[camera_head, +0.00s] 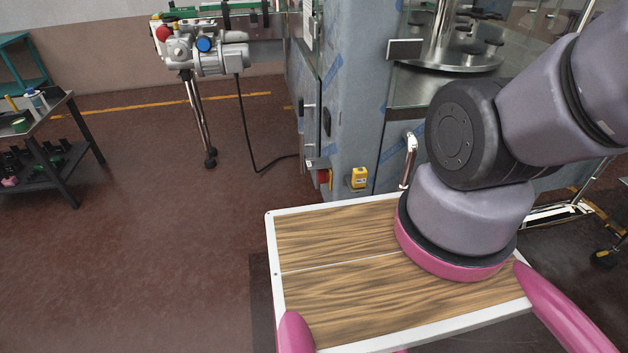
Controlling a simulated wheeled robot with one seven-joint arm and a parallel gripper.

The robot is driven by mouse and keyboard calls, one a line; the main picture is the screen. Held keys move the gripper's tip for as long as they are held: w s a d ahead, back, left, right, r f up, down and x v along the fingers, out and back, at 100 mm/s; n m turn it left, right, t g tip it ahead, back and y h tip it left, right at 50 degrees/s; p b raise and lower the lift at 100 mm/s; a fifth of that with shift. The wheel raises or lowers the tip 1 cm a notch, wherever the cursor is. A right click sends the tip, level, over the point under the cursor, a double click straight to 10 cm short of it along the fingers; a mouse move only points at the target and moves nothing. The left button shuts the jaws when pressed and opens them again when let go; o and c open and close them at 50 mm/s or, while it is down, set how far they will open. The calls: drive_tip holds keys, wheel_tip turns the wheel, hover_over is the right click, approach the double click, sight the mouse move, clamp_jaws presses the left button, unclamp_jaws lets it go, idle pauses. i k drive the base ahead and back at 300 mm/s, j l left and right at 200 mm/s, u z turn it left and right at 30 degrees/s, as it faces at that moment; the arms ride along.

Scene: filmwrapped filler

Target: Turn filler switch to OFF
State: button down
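The filler is the tall blue-grey cabinet (355,110) in the upper middle of the head view, with blue wrap strips on it. Low on its left corner is a red switch (322,175) with some yellow around it; its knob position is too small to tell. To its right, on the front face, is a small yellow box (358,178) with a dark, unclear detail. Either could be the filler switch; I cannot tell which. My arm stands at the right and runs out of the frame at the upper right. My gripper is not in view.
A metal handle (409,160) stands out from the cabinet beside my arm. A motor unit (205,52) on a pole stands at the back left, with a black cable (250,140) running to the cabinet. A dark workbench (60,150) stands far left. The left floor is clear.

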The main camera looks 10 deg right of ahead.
sight(323, 174)
drive_tip(key=i+j, duration=1.15)
drive_tip(key=i+j+z, duration=0.1)
drive_tip(key=i+j, duration=0.25)
drive_tip(key=i+j+z, duration=0.15)
drive_tip(key=i+j, duration=0.2)
drive_tip(key=i+j+z, duration=0.1)
drive_tip(key=i+j, duration=0.2)
drive_tip(key=j, duration=0.25)
drive_tip(key=i+j+z, duration=0.1)
drive_tip(key=i+j, duration=0.2)
drive_tip(key=j, duration=0.2)
drive_tip(key=j+z, duration=0.15)
drive_tip(key=z, duration=2.45)
drive_tip(key=k+l+z, duration=0.15)
drive_tip(key=k+z, duration=0.2)
drive_tip(key=k, duration=0.45)
drive_tip(key=z, duration=0.15)
drive_tip(key=i, duration=0.05)
